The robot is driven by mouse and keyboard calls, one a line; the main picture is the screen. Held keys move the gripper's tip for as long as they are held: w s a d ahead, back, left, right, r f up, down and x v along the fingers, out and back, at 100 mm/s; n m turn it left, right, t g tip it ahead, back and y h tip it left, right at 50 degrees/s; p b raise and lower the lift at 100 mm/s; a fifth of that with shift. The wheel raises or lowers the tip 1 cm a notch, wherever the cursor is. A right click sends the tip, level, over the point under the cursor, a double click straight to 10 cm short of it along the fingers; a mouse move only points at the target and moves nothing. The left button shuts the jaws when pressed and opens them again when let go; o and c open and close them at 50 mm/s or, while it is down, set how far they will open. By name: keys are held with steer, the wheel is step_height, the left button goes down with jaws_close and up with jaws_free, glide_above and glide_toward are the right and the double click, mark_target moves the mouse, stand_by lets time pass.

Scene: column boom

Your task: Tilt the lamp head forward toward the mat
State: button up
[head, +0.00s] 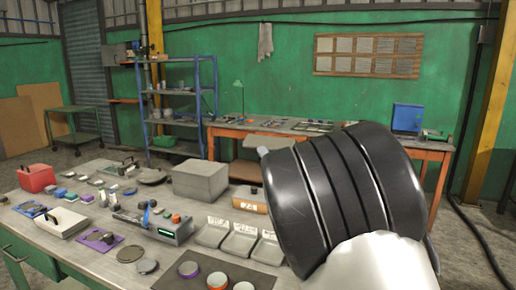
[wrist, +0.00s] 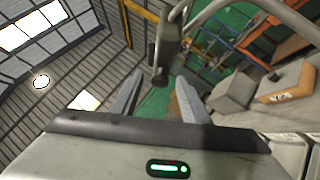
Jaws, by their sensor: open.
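In the wrist view, my gripper (wrist: 155,85) has its two grey fingers spread apart with a gap between them. A dark upright piece with a grey bent tube (wrist: 165,55) shows just beyond and between the fingertips; it looks like the lamp head and its arm. I cannot tell whether a finger touches it. In the head view, my black and white arm fills the right foreground and hides my fingers and any lamp near them. A dark mat (head: 181,284) with several round pieces lies at the bench's front edge.
The grey workbench (head: 75,255) is crowded with small parts, a grey block (head: 200,180), a wooden block (head: 248,199), grey trays (head: 240,243) and a device with a green display (head: 152,226). An orange bench stands behind.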

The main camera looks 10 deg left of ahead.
steer(key=x, duration=0.6)
steer(key=shift+w+a, duration=0.1)
steer(key=shift+w, duration=0.1)
steer(key=shift+c, duration=0.3)
steer(key=shift+r+p, duration=0.1)
steer(key=shift+p, duration=0.2)
steer(key=c, duration=1)
